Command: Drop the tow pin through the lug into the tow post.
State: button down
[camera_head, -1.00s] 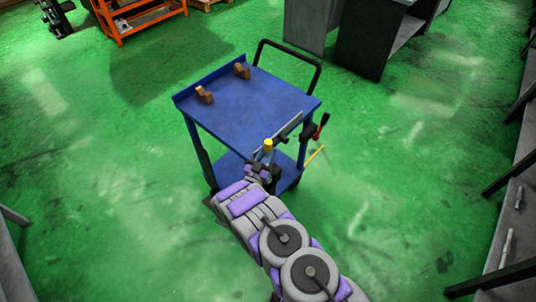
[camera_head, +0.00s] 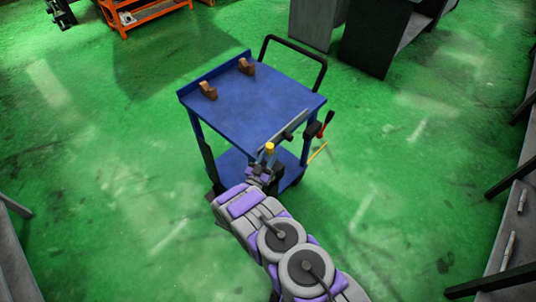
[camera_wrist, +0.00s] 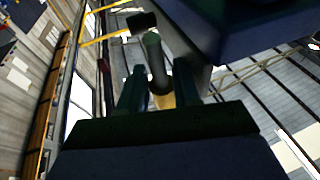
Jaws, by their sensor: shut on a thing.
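My gripper (camera_head: 266,161) is at the near edge of the blue cart, in front of the cart's grey bar. It is shut on the tow pin (camera_head: 270,148), whose yellow end points up in the head view. In the wrist view the pin (camera_wrist: 155,60) is a grey-green rod with a yellow part between the two fingers of my gripper (camera_wrist: 160,85). A dark block (camera_wrist: 140,22) is just beyond the rod's tip; I cannot tell whether they touch. I cannot clearly make out the lug or the tow post.
The blue cart (camera_head: 250,108) carries two brown blocks (camera_head: 208,91) on its top. A grey bar (camera_head: 292,127) runs along its near edge, beside a red-handled part (camera_head: 326,122). A black push handle (camera_head: 310,50) stands at the back. Open green floor surrounds the cart.

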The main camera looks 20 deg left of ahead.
jog(key=shift+d+f+b, duration=0.1)
jog(key=shift+f+b, duration=0.8)
jog(key=shift+f, duration=1.7)
jog(key=shift+p, duration=0.6)
jog(key=shift+f+b, duration=2.1)
jog(key=shift+f, duration=0.35)
jog(key=shift+r, duration=0.2)
jog(key=shift+r+p, duration=1.9)
jog(key=shift+r, duration=0.15)
